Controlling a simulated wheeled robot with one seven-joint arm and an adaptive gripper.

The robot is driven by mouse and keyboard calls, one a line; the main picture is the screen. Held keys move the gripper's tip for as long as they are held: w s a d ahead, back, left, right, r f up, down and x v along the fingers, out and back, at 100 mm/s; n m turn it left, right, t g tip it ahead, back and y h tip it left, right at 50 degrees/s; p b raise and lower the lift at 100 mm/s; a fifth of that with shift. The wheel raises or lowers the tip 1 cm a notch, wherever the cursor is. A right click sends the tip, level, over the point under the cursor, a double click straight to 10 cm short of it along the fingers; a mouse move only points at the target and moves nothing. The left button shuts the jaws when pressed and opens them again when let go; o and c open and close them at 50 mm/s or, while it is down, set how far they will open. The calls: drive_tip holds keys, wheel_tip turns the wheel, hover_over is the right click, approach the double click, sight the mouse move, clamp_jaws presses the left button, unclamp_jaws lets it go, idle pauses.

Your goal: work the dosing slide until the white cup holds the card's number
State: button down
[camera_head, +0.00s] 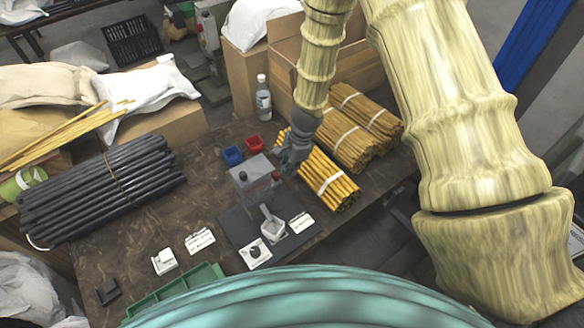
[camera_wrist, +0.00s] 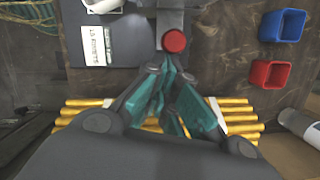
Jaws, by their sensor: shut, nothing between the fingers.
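The dosing device is a grey box (camera_head: 252,172) on a dark mat, with a red knob (camera_head: 276,177) at its right side. In the wrist view the red knob (camera_wrist: 174,41) sits on a grey strip (camera_wrist: 171,14), just beyond my fingertips. My gripper (camera_head: 292,160) is shut and empty close to the knob; its teal fingers (camera_wrist: 168,72) also show in the wrist view. I cannot tell whether they touch the knob.
Blue (camera_head: 232,155) and red (camera_head: 253,143) bins stand behind the box, near a bottle (camera_head: 263,98). Bundled yellow sticks (camera_head: 330,180) lie close right of my gripper. Black rods (camera_head: 95,190) lie left. Another card (camera_head: 200,240) and a green tray (camera_head: 180,290) are in front.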

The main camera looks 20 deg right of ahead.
drive_tip(key=shift+a, duration=0.1)
drive_tip(key=d+r+b, duration=0.2)
drive_tip(key=d+r, duration=0.4)
drive_tip(key=r, duration=0.3)
drive_tip(key=shift+w+d+r+b, duration=0.25)
drive_tip(key=shift+d+r+b, duration=0.05)
drive_tip(key=shift+d+r, duration=0.05)
idle(0.5)
